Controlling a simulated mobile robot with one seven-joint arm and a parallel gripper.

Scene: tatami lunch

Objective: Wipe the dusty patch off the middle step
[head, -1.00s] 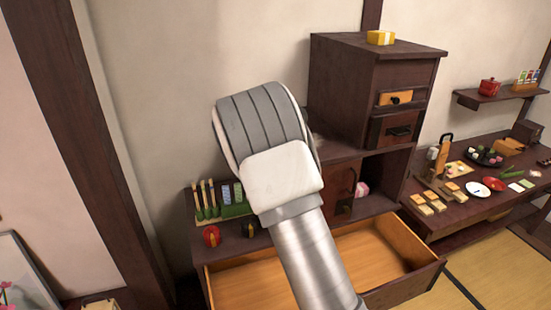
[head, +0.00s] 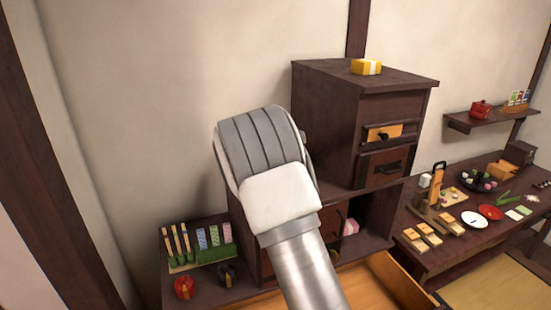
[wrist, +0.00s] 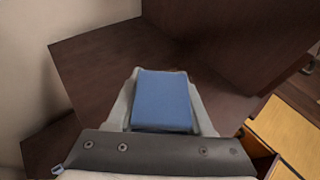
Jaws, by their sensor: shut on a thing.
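My gripper (wrist: 160,98) is shut on a blue block-shaped pad (wrist: 161,102), seen in the wrist view. The pad is over the dark brown top of the middle step (wrist: 110,75); I cannot tell whether it touches. In the head view my arm hides the pad, the fingertips and most of the middle step of the stepped chest (head: 325,110). The taller top section rises beyond the pad in the wrist view (wrist: 215,35). I cannot make out a dusty patch in either view; it may be hidden under the pad or behind my arm.
The lower step holds a green rack of brushes and patterned packets (head: 198,250), with a red item (head: 184,288) and a dark item in front. A drawer (head: 395,285) stands open below. A yellow box (head: 366,67) sits on top. A low table (head: 430,255) with food is right.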

